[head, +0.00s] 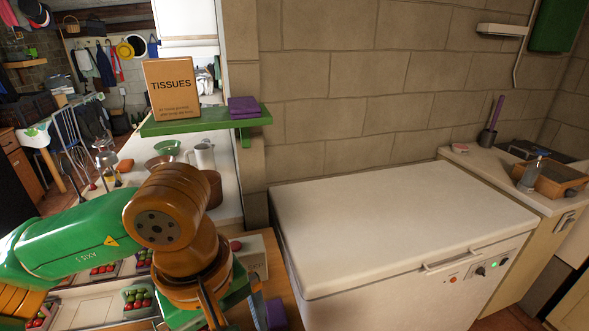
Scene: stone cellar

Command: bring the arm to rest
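My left arm comes in from the left, a green link with an orange-brown wrist bent downward. My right gripper is not in view.
A white chest freezer (390,225) with a clear lid stands to the right. A green shelf (205,123) above the wrist holds a tissues box (172,88) and folded purple cloth (243,106). Trays of red and green fruit (138,299) are below the arm. A counter (510,180) is far right.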

